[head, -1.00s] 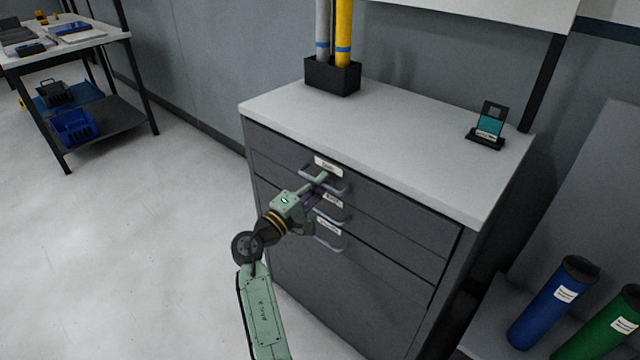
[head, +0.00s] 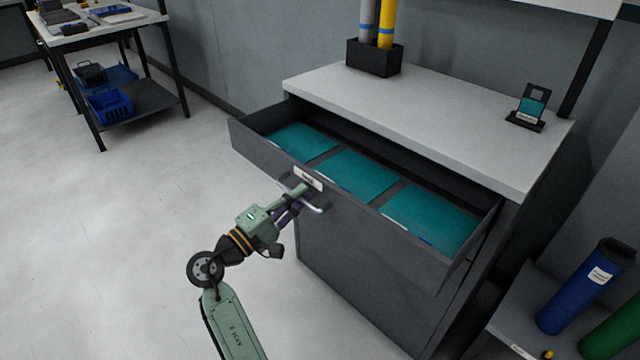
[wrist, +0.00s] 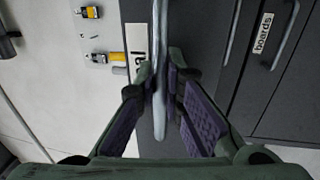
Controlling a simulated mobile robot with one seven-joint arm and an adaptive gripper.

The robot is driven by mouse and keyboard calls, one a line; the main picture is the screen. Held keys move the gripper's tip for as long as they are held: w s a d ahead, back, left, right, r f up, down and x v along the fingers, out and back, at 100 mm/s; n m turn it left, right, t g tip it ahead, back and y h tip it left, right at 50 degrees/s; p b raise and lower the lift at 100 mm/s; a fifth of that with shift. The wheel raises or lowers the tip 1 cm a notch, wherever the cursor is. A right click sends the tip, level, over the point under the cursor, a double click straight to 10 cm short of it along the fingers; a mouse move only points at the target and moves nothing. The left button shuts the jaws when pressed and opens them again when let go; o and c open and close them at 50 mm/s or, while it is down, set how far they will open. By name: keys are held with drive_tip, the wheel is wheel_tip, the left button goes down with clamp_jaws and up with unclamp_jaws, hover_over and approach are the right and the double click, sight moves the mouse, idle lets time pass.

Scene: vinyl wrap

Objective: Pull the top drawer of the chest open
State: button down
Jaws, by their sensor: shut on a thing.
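The grey chest (head: 350,290) has a white top, and its top drawer (head: 270,150) stands well open towards me. Several flat teal sheets or packs (head: 345,174) lie inside the drawer. My gripper (head: 300,198) is at the drawer's front, shut on its metal bar handle (head: 318,208). In the wrist view, the handle (wrist: 160,60) runs between the two fingers (wrist: 163,95). A label (head: 308,178) sits on the drawer front above the handle; its text is partly hidden in the wrist view. The lower drawers are mostly hidden behind the open one in the head view.
A black holder (head: 374,58) with rolls and a small stand (head: 528,108) are on the chest top. A blue tube (head: 585,288) and a green tube (head: 612,335) stand at right. A table (head: 110,28) is at far left. The floor at left is clear.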

drive_tip(key=r+v, duration=0.1)
drive_tip(key=v, duration=0.6)
drive_tip(key=shift+s+a+r, duration=0.25)
drive_tip(key=shift+s+a, duration=0.1)
drive_tip(key=shift+s, duration=0.05)
drive_tip(key=c, duration=1.7)
unclamp_jaws()
drive_tip(key=v, duration=1.2)
